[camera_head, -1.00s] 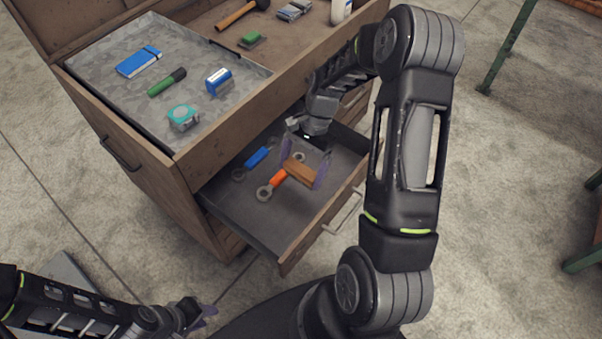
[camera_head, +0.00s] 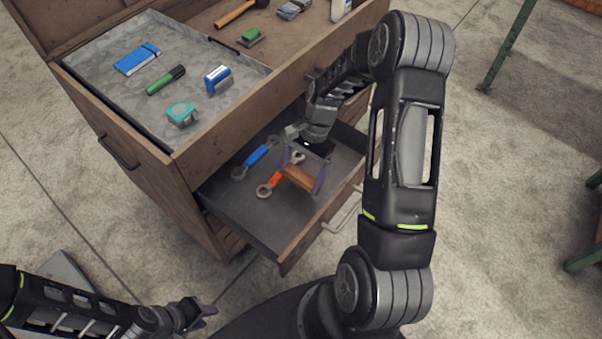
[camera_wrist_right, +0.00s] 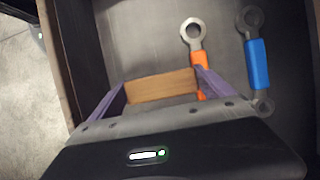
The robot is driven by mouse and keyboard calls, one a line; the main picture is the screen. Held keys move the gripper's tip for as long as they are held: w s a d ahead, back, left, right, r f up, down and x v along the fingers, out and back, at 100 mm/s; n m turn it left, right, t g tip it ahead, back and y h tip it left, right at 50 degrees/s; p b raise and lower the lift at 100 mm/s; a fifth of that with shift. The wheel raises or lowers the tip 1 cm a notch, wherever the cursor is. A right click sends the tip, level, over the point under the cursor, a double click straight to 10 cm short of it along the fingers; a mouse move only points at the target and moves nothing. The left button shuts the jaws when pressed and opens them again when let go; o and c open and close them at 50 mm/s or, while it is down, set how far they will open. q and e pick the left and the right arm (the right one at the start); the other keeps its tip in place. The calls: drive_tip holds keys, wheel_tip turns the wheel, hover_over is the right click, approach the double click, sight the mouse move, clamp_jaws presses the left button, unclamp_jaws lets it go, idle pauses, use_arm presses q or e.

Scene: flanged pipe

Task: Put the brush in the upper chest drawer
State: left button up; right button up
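The brush, seen as a brown wooden block (camera_head: 299,178), is between the purple fingers of my right gripper (camera_head: 305,177). It also shows between the fingers in the right wrist view (camera_wrist_right: 160,86); no bristles can be made out. The gripper is shut on it, over the inside of the open upper chest drawer (camera_head: 240,207). I cannot tell whether the brush touches the drawer floor. My left gripper (camera_head: 203,312) is low at the left, outside the drawer and away from the chest; its finger opening is unclear.
An orange wrench (camera_head: 273,184) and a blue wrench (camera_head: 256,156) lie in the drawer beside the brush. The chest top holds a tape measure (camera_head: 182,114), a green marker (camera_head: 166,80) and a hammer (camera_head: 240,10). The drawer's front left floor is clear.

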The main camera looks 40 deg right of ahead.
drive_tip(key=shift+o, duration=0.8)
drive_tip(key=shift+r, duration=0.25)
drive_tip(key=p+v, duration=0.1)
drive_tip(key=v, duration=1.1)
drive_tip(key=shift+r+p, duration=0.35)
drive_tip(key=shift+r, duration=0.1)
